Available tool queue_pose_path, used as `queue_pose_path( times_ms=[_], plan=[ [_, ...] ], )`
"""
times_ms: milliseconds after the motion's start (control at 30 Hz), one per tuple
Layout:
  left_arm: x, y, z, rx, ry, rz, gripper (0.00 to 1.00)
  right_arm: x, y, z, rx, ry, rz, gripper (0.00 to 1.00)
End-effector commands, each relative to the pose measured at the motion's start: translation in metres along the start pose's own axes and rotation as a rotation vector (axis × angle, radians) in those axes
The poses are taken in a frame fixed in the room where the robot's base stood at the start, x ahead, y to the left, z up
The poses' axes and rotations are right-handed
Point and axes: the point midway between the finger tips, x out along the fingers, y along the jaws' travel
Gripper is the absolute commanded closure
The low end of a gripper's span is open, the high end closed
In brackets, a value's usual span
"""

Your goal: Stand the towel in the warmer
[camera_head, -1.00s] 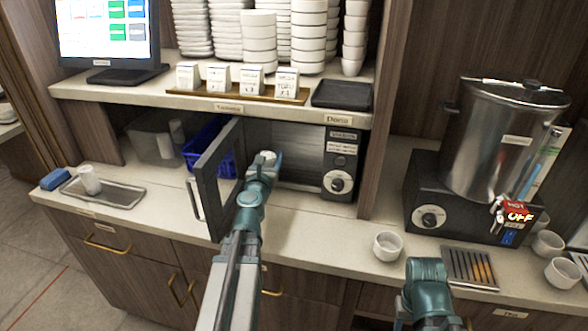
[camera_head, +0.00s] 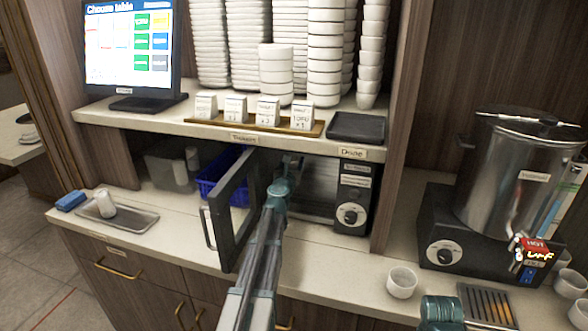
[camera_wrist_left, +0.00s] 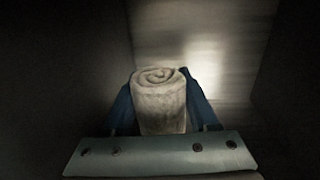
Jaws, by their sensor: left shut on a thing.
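The warmer (camera_head: 353,205) is a dark box under the shelf, with its framed door (camera_head: 233,212) swung open to the left. My left gripper (camera_head: 292,165) reaches past the door into its opening. In the left wrist view, the gripper is shut on a rolled white towel (camera_wrist_left: 160,102), between its two blue fingers. The towel's spiral end shows, with dark walls and a lighter blurred surface around it. In the head view my arm and the shelf hide this towel. I cannot tell whether it touches the warmer floor. My right gripper is out of view; only part of that arm shows.
Another white roll (camera_head: 106,204) stands on a metal tray (camera_head: 135,219) at the left, near a blue block (camera_head: 71,200). A blue basket (camera_head: 214,187) sits behind the door. A cup (camera_head: 402,282) and a hot-water urn (camera_head: 510,185) are at the right.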

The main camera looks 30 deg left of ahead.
Motion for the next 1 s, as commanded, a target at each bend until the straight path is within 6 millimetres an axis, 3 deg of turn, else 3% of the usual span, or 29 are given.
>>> queue_pose_path(
  times_ms=[200,333,600,1000],
  plan=[
    [0.006,0.000,0.000,0.000,0.000,0.000,0.95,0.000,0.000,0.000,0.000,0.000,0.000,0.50],
    [0.021,0.000,0.000,0.000,0.000,0.000,0.95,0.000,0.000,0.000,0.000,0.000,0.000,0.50],
    [0.017,0.000,-0.037,0.000,0.000,0.000,0.95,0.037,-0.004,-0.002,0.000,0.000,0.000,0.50],
    [0.017,0.000,-0.039,0.000,0.000,0.000,0.95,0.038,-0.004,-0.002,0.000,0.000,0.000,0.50]
  ],
)
